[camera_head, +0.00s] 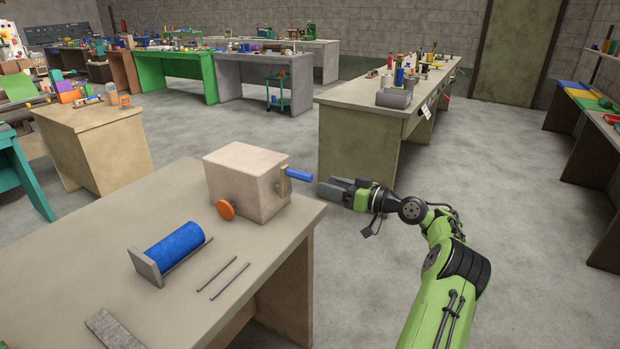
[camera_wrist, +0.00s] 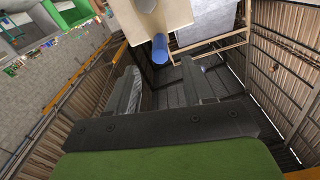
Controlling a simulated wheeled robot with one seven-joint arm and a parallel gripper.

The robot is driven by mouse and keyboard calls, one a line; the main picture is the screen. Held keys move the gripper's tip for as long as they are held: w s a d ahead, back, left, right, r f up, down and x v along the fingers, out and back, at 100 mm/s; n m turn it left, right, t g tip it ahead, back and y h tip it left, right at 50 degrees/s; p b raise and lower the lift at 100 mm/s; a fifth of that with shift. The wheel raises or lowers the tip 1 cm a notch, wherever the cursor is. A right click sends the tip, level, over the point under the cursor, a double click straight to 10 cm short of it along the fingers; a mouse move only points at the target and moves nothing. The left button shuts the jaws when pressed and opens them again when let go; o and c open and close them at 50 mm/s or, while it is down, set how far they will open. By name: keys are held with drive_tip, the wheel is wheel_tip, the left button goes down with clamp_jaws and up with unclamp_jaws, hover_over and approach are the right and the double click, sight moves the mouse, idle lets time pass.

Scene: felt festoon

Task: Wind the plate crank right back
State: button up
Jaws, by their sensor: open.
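A beige box (camera_head: 243,180) stands near the right end of the workbench. An orange round knob (camera_head: 226,210) is on its front face. On its right side is a crank with a tan arm (camera_head: 284,185) and a blue handle (camera_head: 298,174) that sticks out to the right. My gripper (camera_head: 322,188) is just right of the blue handle, apart from it, with its fingers pointing toward the box. In the wrist view the blue handle (camera_wrist: 160,48) lies beyond and between the two parted fingers (camera_wrist: 160,85). Nothing is between the fingers.
On the same workbench (camera_head: 90,235) lie a blue roll (camera_head: 175,246) on a grey stand, two thin dark rods (camera_head: 230,276) and a grey strip (camera_head: 114,328). Another cluttered bench (camera_head: 345,99) stands behind my gripper. The floor to the right is clear.

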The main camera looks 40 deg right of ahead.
drive_tip(key=v, duration=0.5)
drive_tip(key=shift+s+d+p, duration=0.1)
drive_tip(key=shift+s+p, duration=0.25)
drive_tip(key=w+a+r+n+g+p, duration=0.15)
drive_tip(key=w+a+r+g, duration=0.25)
drive_tip(key=a, duration=0.7)
drive_tip(key=w+a+r+g+p, duration=0.3)
drive_tip(key=w+a, duration=0.1)
drive_tip(key=a, duration=0.7)
drive_tip(key=s+a+r+g+h+p, duration=0.2)
drive_tip(key=s+a+r+g, duration=0.15)
drive_tip(key=a, duration=0.65)
drive_tip(key=s+a+r+m+h+p, duration=0.1)
drive_tip(key=s+a, duration=0.2)
drive_tip(key=s, duration=0.2)
drive_tip(key=s+a+r+h+p, duration=0.1)
drive_tip(key=s+a+r, duration=0.15)
drive_tip(key=s, duration=0.25)
drive_tip(key=s+f+m+h+p, duration=0.2)
drive_tip(key=s+p, duration=0.1)
drive_tip(key=s, duration=1.4)
drive_tip(key=shift+s+a+f+g, duration=0.15)
drive_tip(key=shift+a+f+g, duration=0.1)
drive_tip(key=shift+g, duration=0.2)
